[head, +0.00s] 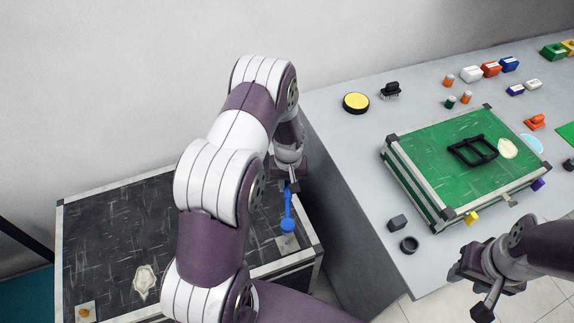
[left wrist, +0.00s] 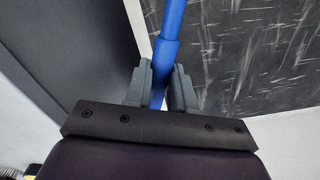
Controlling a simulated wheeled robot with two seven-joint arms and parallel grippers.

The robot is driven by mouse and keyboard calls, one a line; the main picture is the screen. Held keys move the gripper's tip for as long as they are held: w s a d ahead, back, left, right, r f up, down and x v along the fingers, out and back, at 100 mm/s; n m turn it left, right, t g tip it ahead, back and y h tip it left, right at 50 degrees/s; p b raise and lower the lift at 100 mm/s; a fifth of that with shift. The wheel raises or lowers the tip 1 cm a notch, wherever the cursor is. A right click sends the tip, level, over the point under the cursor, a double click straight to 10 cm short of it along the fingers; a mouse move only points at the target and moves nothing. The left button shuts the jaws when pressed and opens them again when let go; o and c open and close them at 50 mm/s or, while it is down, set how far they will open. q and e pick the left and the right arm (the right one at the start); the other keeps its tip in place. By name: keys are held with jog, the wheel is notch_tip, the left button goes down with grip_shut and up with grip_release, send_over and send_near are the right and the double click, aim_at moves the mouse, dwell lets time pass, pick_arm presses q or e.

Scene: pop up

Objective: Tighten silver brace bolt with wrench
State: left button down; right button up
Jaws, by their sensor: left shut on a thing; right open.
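A blue wrench (head: 288,212) hangs from my left gripper (head: 291,187), which is shut on its handle. The handle also shows between the two fingers in the left wrist view (left wrist: 168,42). The wrench's round lower end is over or on a silver brace plate (head: 288,244) at the right part of the black panel. The bolt there is hidden under the wrench end, and I cannot tell whether they touch. My right gripper (head: 480,291) is open and empty at the lower right, away from the wrench.
The black panel (head: 115,225) has a metal frame. Another silver plate with an orange bolt (head: 84,313) and a pale patch (head: 145,281) lie on it. The grey table (head: 345,150) to the right carries a green-topped case (head: 425,150), a yellow button (head: 356,102) and several small parts.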

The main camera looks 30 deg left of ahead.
pick_arm(q)
jog(key=shift+s+d+r, duration=0.1)
jog(key=shift+s+r, duration=0.05)
notch_tip(320, 180, down, 5)
jog(key=b, duration=0.3)
jog(key=shift+r, duration=0.2)
dwell(0.4)
jog(key=shift+p, duration=0.3)
jog(key=shift+f, duration=0.2)
